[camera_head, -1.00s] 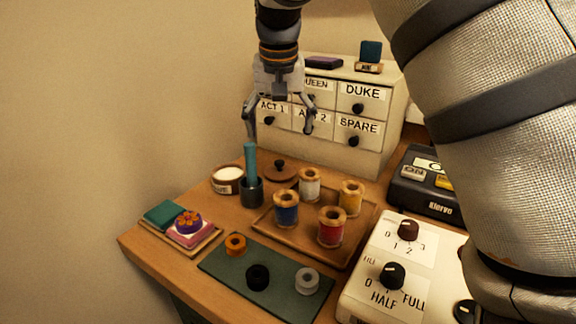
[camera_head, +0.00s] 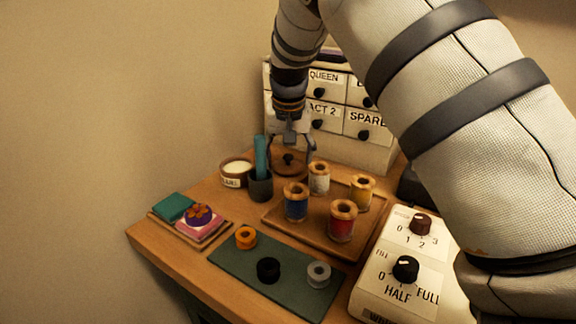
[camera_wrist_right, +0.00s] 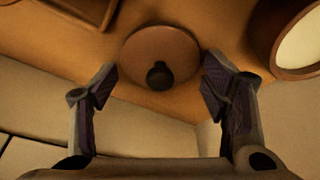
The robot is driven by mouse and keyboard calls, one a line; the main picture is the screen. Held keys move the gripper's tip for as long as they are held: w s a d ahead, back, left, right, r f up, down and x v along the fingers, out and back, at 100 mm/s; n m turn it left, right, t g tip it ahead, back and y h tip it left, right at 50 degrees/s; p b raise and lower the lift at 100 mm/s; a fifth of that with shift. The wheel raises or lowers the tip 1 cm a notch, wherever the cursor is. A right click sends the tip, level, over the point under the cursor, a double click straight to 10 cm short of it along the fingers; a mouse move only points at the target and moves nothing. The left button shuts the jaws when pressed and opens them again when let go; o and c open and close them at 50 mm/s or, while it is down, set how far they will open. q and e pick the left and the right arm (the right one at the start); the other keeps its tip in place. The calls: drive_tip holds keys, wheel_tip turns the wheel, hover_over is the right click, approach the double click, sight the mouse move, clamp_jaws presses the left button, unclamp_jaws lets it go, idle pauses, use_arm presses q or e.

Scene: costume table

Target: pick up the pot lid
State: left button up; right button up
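The pot lid (camera_head: 283,166) is a round brown disc with a dark knob, lying on the table behind the spool tray. In the right wrist view the lid (camera_wrist_right: 142,50) is at upper centre, its dark knob (camera_wrist_right: 160,75) facing the camera. My right gripper (camera_head: 291,168) is above the lid with its fingers spread. In the right wrist view the open right gripper (camera_wrist_right: 158,88) has one finger on each side of the knob, with nothing between the pads touching them. My left gripper is not in view.
An open pot (camera_head: 235,181) with white contents stands left of the lid, beside a dark cup (camera_head: 260,190) holding a teal stick. The spool tray (camera_head: 277,223) is in front. A drawer cabinet (camera_head: 352,148) stands close behind.

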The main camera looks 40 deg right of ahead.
sight(288, 155)
drive_tip(key=c, duration=0.5)
wheel_tip(288, 155, up, 10)
drive_tip(key=shift+f, duration=0.1)
clamp_jaws()
drive_tip(key=o, duration=1.1)
unclamp_jaws()
